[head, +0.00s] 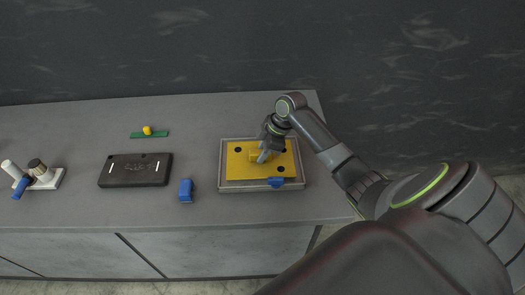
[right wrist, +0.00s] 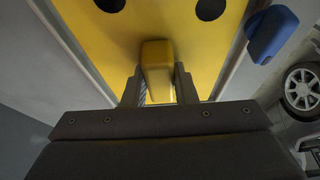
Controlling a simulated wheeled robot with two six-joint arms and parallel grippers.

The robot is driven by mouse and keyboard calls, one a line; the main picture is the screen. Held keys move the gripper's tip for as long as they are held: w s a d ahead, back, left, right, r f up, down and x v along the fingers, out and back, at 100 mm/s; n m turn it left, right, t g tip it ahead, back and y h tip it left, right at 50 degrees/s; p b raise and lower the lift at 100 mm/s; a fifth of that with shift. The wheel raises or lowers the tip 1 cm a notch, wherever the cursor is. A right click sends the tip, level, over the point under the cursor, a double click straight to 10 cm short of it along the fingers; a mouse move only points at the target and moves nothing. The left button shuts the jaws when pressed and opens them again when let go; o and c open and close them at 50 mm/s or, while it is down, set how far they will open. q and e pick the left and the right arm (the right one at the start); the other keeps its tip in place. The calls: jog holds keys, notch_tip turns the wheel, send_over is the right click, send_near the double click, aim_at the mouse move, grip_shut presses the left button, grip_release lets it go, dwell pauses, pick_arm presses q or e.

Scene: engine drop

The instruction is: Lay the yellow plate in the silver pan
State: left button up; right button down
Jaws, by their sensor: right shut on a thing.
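The yellow plate (head: 236,170) is a flat sheet with dark round holes and a raised yellow block as a handle. It lies within the rim of the silver pan (head: 222,184) in the head view; I cannot tell whether it rests flat on the pan's floor. My right gripper (head: 265,156) is over the plate and shut on its handle. In the right wrist view the handle (right wrist: 156,70) stands between the two fingers, with the plate (right wrist: 130,30) behind it. My left gripper is not in view.
A blue clip-like part (head: 276,182) sits at the pan's front rim. Left of the pan are another blue part (head: 186,190), a black cover (head: 135,170), a green strip (head: 150,134) with a yellow knob, and a white base (head: 48,181) with cylinders. The counter's back middle is clear.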

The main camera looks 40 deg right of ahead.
jog(key=shift+f, duration=0.45)
jog(key=c, duration=1.1)
grip_release()
jog(key=b+v, duration=0.3)
jog(key=v, duration=1.4)
jog(key=shift+s+d+r, duration=0.1)
jog(key=shift+s, duration=0.05)
